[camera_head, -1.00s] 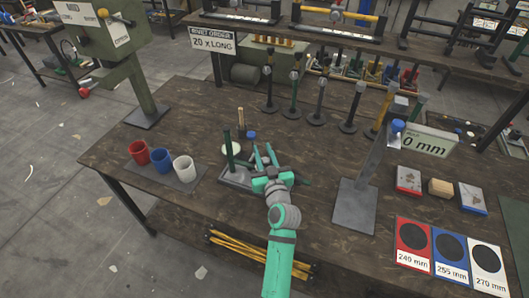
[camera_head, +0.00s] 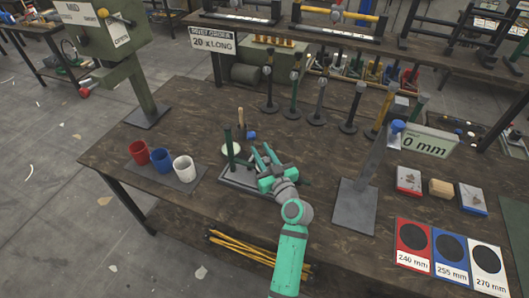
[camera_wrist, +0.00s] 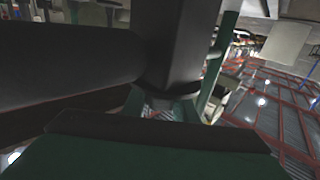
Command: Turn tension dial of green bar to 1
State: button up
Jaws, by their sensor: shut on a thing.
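My gripper (camera_head: 264,160) is low over the middle of the bench, beside a grey base (camera_head: 236,178). Its two teal prongs point toward the back left. A dark green upright bar (camera_head: 229,148) rises from this base, left of my gripper; a green post (camera_wrist: 214,70) also shows in the wrist view. There, a dark square post (camera_wrist: 178,45) and a dark cylinder (camera_wrist: 60,65) fill the near view. My gripper is shut on a dark part, mostly hidden. No dial number is readable.
Red (camera_head: 139,152), blue (camera_head: 161,159) and white (camera_head: 183,168) cups stand left. A grey stand (camera_head: 356,203) with a "0 mm" display (camera_head: 426,142) is right. Several upright tools are behind. Yellow rods (camera_head: 258,259) lie below the front edge.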

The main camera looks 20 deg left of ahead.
aim_at(268, 164)
jog(key=shift+f, duration=0.1)
jog(key=o, duration=1)
jog(key=shift+s, duration=0.1)
jog(key=shift+o, duration=0.2)
jog(key=shift+s+d, duration=0.15)
jog(key=shift+d, duration=0.1)
jog(key=v, duration=1)
jog(key=shift+s+d, duration=0.1)
